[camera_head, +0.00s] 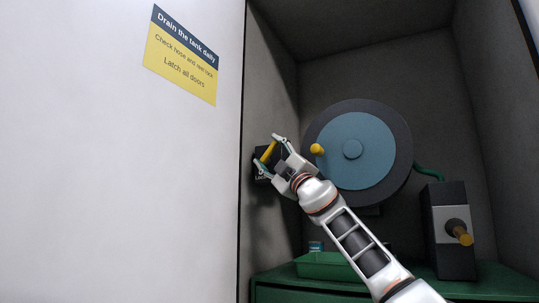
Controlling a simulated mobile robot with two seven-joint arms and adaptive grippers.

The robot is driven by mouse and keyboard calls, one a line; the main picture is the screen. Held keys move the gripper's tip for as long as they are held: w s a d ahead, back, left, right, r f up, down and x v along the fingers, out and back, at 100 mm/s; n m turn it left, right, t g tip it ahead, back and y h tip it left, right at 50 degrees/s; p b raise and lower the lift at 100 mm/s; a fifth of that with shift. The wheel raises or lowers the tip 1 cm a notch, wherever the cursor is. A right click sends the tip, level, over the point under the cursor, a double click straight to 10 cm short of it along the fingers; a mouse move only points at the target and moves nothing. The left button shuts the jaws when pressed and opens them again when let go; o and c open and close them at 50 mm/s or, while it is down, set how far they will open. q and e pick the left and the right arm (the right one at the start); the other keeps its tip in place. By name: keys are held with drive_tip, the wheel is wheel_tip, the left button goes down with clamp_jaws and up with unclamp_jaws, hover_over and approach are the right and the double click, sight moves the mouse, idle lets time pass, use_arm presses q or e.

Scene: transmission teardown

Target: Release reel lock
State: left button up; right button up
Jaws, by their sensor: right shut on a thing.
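The reel (378,142), a dark disc with a blue face and a round hub, stands inside the cabinet. A yellow knob (317,149) sticks out near its left edge. The reel lock is a dark box (259,176) on the cabinet's left inner wall, with a yellow lever (268,152) that stands tilted. My right gripper (268,151) is at the lock, left of the reel, with its fingers on either side of the yellow lever, shut on it. The gripper hides part of the lock box. My left gripper is out of view.
A white panel with a yellow and blue sign (181,54) fills the left side. A green tray (325,267) sits on a green cabinet top (300,285) below the reel. A dark unit (451,205) with a yellow-tipped knob stands at right, near a green hose (428,172).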

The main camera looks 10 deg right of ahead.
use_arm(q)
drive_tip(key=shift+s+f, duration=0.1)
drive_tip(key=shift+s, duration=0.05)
use_arm(e)
drive_tip(key=shift+f, duration=0.15)
drive_tip(key=o, duration=1.4)
drive_tip(key=shift+c, duration=0.2)
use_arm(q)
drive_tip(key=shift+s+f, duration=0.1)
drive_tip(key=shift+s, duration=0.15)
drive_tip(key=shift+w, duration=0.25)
use_arm(e)
drive_tip(key=shift+s, duration=0.15)
